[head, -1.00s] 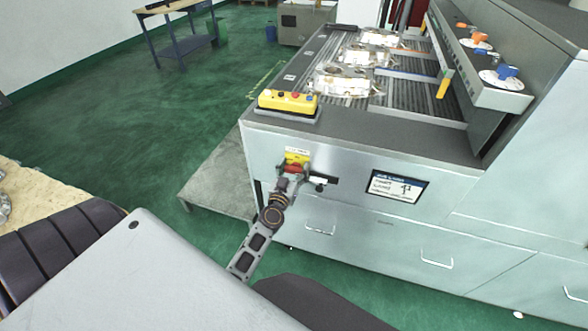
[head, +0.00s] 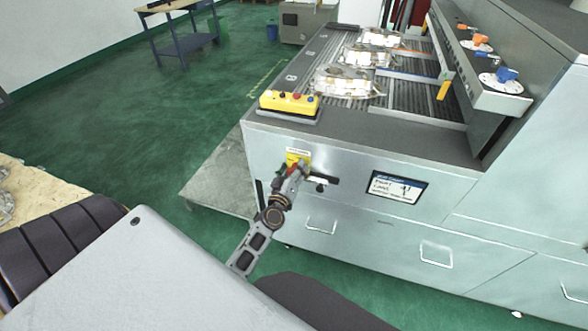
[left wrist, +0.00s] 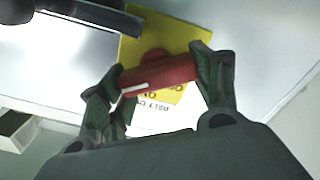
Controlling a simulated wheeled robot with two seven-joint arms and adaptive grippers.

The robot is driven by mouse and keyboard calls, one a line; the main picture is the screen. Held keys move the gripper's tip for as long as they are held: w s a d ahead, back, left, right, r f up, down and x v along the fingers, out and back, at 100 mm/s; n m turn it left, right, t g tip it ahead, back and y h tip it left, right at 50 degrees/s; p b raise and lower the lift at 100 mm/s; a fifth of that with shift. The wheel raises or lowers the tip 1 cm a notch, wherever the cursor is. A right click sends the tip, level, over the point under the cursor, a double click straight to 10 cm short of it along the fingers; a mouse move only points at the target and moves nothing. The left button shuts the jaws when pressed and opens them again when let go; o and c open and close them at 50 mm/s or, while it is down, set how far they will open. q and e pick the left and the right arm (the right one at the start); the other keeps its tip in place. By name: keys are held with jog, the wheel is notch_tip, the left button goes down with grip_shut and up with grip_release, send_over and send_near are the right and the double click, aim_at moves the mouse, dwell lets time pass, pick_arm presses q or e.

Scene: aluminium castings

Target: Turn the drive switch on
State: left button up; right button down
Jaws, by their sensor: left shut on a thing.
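The drive switch is a red rotary handle (left wrist: 160,74) with a white line, on a yellow plate (left wrist: 185,30) on the machine's front panel. In the head view the plate (head: 299,155) shows just beyond my left gripper (head: 291,171), which hides much of the handle. In the left wrist view my left gripper (left wrist: 158,76) has one finger at each end of the red handle and is shut on it. The handle lies slantwise across the plate. Lettering on the plate is partly covered. My right gripper is not in view.
A dark bar (head: 322,180) sticks out right of the switch. A display screen (head: 397,188) is farther right. A yellow button box (head: 289,103) stands on the machine top above. Castings (head: 345,83) lie on the conveyor. Drawer handles (head: 321,227) project below.

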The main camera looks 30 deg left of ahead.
pick_arm(q)
jog(key=n, duration=0.6)
jog(key=shift+a+f, duration=0.2)
jog(key=shift+f+n+b, duration=0.2)
jog(key=shift+n+b, duration=0.3)
jog(key=shift+n, duration=2.1)
jog(key=o, duration=1)
jog(key=shift+v, duration=6.05)
